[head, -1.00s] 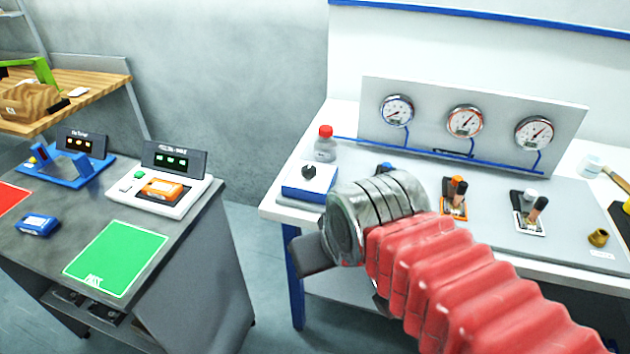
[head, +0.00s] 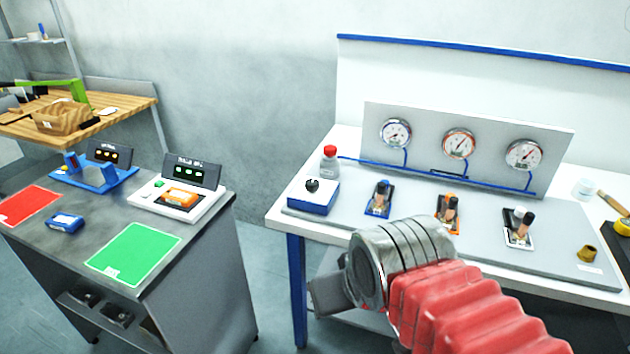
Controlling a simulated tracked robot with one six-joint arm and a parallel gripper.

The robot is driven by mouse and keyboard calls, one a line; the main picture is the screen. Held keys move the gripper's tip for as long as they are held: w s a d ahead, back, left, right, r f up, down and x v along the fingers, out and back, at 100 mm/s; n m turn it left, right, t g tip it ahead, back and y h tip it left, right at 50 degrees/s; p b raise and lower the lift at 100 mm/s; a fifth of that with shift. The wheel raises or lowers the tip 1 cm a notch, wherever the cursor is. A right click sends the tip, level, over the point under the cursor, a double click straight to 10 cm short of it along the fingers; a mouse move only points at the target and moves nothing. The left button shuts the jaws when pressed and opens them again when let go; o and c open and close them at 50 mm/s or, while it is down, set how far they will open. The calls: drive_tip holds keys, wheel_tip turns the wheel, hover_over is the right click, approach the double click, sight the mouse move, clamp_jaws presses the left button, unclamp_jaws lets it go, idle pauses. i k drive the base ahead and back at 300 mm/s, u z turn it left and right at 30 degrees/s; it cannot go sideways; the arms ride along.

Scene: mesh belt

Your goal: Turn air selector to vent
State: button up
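A black rotary knob (head: 313,186) sits on a blue box with a white top (head: 310,203) at the left end of the white bench; it looks like the air selector. Its markings are too small to read. My gripper (head: 330,296) is a dark grey shape in front of the bench's front edge, below and right of the knob box and apart from it. My arm's metal wrist and red bellows hide most of the gripper, so its fingers do not show.
Three lever valves, blue (head: 379,198), orange (head: 447,212) and white (head: 518,228), stand on the grey plate right of the box. A red-capped bottle (head: 329,163) stands just behind it. A gauge panel (head: 440,142) rises behind. A dark cart (head: 190,270) stands left, beyond a floor gap.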

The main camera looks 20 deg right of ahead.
sight(312, 185)
drive_tip(key=u, duration=0.55)
drive_tip(key=i, duration=1)
drive_tip(key=z, duration=0.05)
